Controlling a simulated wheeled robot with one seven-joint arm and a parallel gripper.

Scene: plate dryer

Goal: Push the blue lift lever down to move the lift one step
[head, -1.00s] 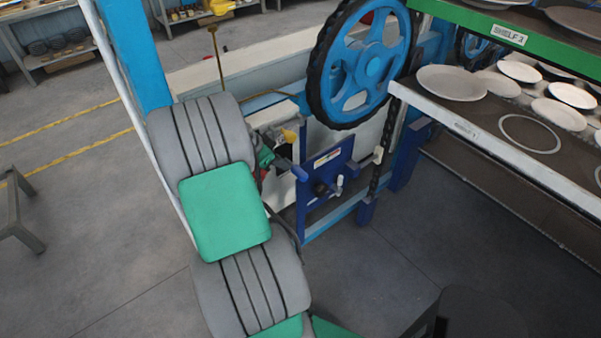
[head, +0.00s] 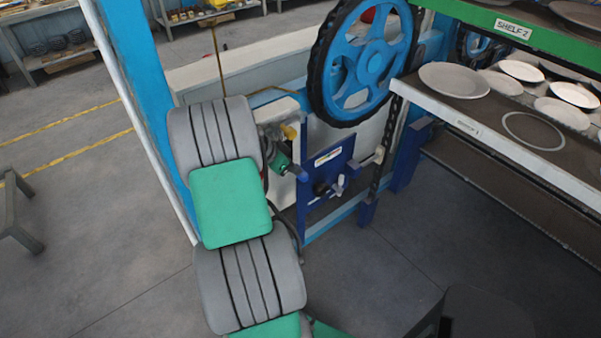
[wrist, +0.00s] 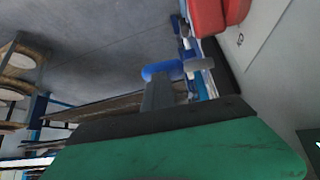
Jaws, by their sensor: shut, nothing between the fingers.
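In the wrist view, a rounded blue piece (wrist: 162,70), which looks like the lift lever's handle, shows right at the tip of my gripper (wrist: 158,95). My gripper's grey fingers are together with nothing between them. I cannot tell whether they touch the blue piece. My arm hides most of the gripper there.
A large blue wheel (head: 365,60) with a dark rim stands above the panel. Shelves of plates (head: 455,80) are at the right. A blue post (head: 137,60) rises behind my arm. The grey floor in front is clear.

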